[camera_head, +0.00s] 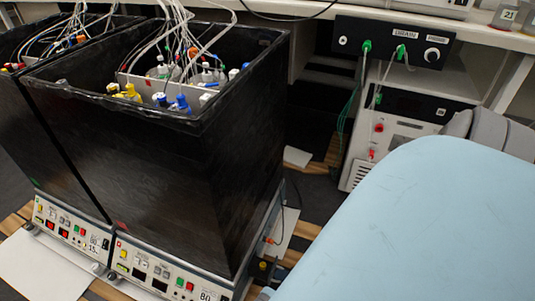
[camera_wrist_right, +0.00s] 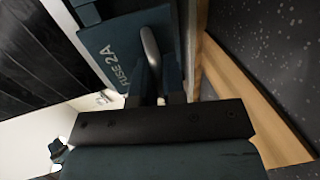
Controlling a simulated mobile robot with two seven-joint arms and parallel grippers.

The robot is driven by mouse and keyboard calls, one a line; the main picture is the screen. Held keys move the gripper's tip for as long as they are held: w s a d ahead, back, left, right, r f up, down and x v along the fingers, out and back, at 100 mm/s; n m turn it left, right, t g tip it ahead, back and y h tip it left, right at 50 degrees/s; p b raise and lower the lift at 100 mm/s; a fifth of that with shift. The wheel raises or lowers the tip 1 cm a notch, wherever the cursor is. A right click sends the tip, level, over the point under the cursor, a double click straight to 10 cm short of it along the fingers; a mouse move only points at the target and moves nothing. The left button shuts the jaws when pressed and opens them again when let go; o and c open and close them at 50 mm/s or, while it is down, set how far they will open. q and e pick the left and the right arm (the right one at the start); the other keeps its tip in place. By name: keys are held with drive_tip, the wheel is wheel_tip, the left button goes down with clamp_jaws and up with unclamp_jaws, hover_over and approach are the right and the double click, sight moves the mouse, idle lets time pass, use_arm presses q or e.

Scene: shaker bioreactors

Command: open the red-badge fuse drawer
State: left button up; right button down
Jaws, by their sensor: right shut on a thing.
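In the right wrist view a dark blue-grey fuse drawer front (camera_wrist_right: 118,50) carries the lettering "FUSE 2A". A grey curved handle (camera_wrist_right: 149,42) stands out from it. My right gripper (camera_wrist_right: 158,82) is shut on this handle, its fingers partly hiding the handle's lower end. No red badge shows on the visible part of the drawer front. In the head view a small red mark (camera_head: 121,225) sits on the nearer black shaker box (camera_head: 150,170). The drawer and the right gripper's fingers cannot be made out there. My left gripper is not in view.
A second black shaker box (camera_head: 45,140) stands at the left. Tubes and bottles fill the nearer box's top. A white instrument (camera_head: 392,133) stands under the bench at the right. In the wrist view a wooden strip (camera_wrist_right: 250,100) and dark speckled floor (camera_wrist_right: 275,45) lie to the right.

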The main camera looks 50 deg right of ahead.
drive_tip(key=shift+s, duration=0.4)
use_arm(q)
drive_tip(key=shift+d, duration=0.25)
use_arm(e)
drive_tip(key=shift+d, duration=0.1)
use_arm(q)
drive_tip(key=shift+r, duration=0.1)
use_arm(e)
drive_tip(key=c, duration=1.2)
unclamp_jaws()
drive_tip(key=shift+c, duration=0.2)
use_arm(q)
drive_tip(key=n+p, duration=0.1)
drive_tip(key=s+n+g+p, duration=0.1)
drive_tip(key=p, duration=0.1)
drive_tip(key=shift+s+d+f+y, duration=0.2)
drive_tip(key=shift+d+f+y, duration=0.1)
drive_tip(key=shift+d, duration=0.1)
use_arm(e)
drive_tip(key=v, duration=1.3)
drive_tip(key=shift+s+d, duration=0.15)
drive_tip(key=shift+s, duration=0.15)
